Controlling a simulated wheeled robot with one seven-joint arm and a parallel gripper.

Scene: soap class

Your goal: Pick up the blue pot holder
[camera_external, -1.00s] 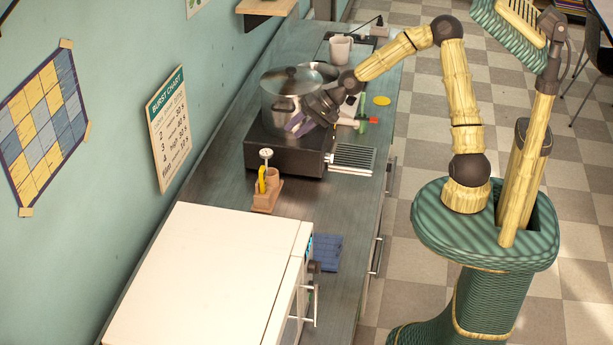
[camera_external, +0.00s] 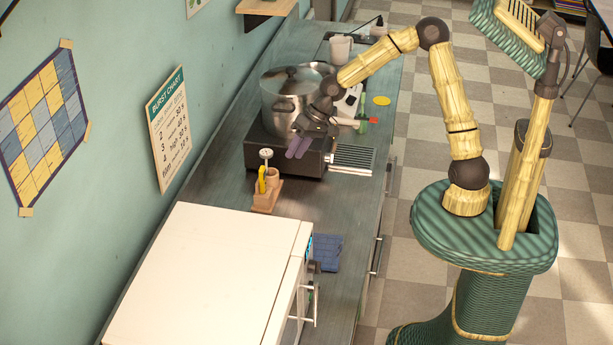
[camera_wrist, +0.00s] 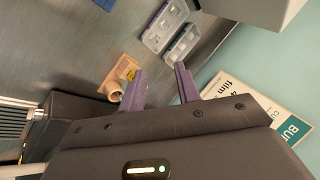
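The blue pot holder (camera_external: 327,252) lies flat on the counter, beside the front right of the white appliance, in the external view. A small blue patch at the top edge of the wrist view (camera_wrist: 104,4) appears to be part of it. My gripper (camera_external: 298,148) is above the black cooker, in front of the steel pot and well behind the pot holder. In the wrist view its purple fingers (camera_wrist: 160,72) stand apart with nothing between them.
The steel pot (camera_external: 290,100) stands on the black cooker (camera_external: 285,150). A wooden stand (camera_external: 266,200) with a yellow item and the big white appliance (camera_external: 210,275) are nearer the camera. The wrist view shows a clear compartment case (camera_wrist: 165,25). Counter right of the stand is bare.

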